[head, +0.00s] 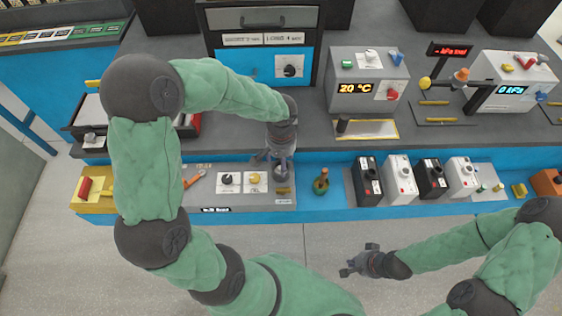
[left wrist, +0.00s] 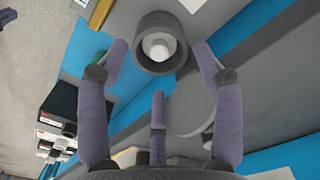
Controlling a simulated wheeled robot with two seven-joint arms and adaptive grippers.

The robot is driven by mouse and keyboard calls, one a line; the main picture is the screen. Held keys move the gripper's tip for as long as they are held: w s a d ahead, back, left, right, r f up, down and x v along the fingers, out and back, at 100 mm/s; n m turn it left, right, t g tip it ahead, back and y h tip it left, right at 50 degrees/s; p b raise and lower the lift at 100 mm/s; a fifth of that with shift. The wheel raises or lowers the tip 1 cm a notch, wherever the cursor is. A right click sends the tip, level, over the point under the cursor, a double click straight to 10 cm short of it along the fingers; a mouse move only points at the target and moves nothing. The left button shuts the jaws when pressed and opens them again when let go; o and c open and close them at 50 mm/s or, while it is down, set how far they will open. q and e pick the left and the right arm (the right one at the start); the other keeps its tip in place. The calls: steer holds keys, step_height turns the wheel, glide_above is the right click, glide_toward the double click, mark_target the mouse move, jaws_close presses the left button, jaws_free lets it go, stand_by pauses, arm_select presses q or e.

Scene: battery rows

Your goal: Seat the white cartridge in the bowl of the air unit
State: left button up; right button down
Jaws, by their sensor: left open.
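A dark round bowl (left wrist: 160,63) opens toward the camera in the left wrist view. The white cartridge (left wrist: 158,46) shows inside it as a pale round top, surrounded by the bowl's wall; how deep it sits I cannot tell. In the head view the bowl (head: 281,171) is at the right end of a grey panel (head: 205,201) with two dials, apparently the air unit. My left gripper (head: 274,158) is right above the bowl. Its fingers (left wrist: 161,62) are spread apart, on either side of the bowl, holding nothing. My right gripper (head: 358,262) is empty and apart over the floor.
A green bottle-like object (head: 321,182) stands just right of the panel. Black and white battery-like boxes (head: 402,182) stand in a row further right. An orange-handled tool (head: 193,178) lies left of the dials. The floor in front is clear.

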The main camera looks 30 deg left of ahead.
arm_select(q)
step_height(320, 180, up, 11)
steer(key=shift+f, duration=0.15)
stand_by(0.7)
